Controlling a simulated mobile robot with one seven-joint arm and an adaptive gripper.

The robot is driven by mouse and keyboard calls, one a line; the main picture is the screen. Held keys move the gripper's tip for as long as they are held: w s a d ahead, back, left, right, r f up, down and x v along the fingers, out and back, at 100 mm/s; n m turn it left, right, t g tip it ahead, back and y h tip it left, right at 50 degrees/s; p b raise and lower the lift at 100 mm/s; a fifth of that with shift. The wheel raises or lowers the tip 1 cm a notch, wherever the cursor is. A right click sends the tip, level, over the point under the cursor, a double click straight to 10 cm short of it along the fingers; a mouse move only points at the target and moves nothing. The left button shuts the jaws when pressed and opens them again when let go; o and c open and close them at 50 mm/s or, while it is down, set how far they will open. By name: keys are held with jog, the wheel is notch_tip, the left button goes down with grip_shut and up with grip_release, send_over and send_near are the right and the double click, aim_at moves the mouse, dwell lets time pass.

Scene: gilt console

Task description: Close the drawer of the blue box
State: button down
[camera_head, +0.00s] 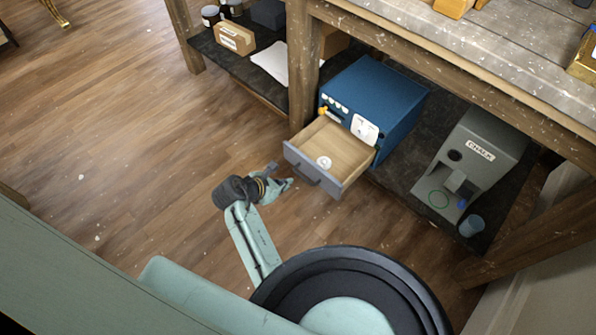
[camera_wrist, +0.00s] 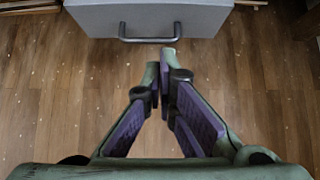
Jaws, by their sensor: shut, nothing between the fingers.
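The blue box (camera_head: 375,95) stands on the dark lower shelf of the bench. Its drawer (camera_head: 345,148) is pulled out toward the front, with a grey front panel, a dark bar handle (camera_head: 305,177) and a light wood inside. A small white round thing (camera_head: 324,162) lies in the drawer. In the wrist view, the grey drawer front (camera_wrist: 150,18) and its handle (camera_wrist: 150,33) are at the top. My gripper (camera_head: 288,182) is in front of the drawer, a little to the left of the handle and apart from it. Its fingertips (camera_wrist: 166,55) are together and empty.
A wooden bench leg (camera_head: 303,65) rises just left of the box. The wood floor (camera_head: 130,150) on the left is clear.

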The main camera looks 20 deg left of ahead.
jog(key=shift+w+d+f, duration=0.6)
jog(key=shift+w+f, duration=0.45)
jog(key=shift+w, duration=0.6)
jog(key=shift+w+d+f, duration=0.55)
jog(key=shift+w+f, duration=0.5)
jog(key=shift+w, duration=0.6)
jog(key=shift+w+d+f, duration=0.6)
jog(key=shift+w+f, duration=0.45)
jog(key=shift+w, duration=0.6)
jog(key=w+d, duration=0.2)
jog(key=w, duration=0.3)
jog(key=w+d, duration=0.2)
jog(key=w, duration=0.4)
jog(key=w+d+b, duration=0.1)
jog(key=w+d, duration=0.1)
jog(key=w, duration=0.4)
jog(key=shift+w+d+f, duration=0.1)
jog(key=shift+w+d, duration=0.2)
jog(key=shift+w, duration=0.3)
jog(key=shift+w+r, duration=0.2)
jog(key=shift+r, duration=0.1)
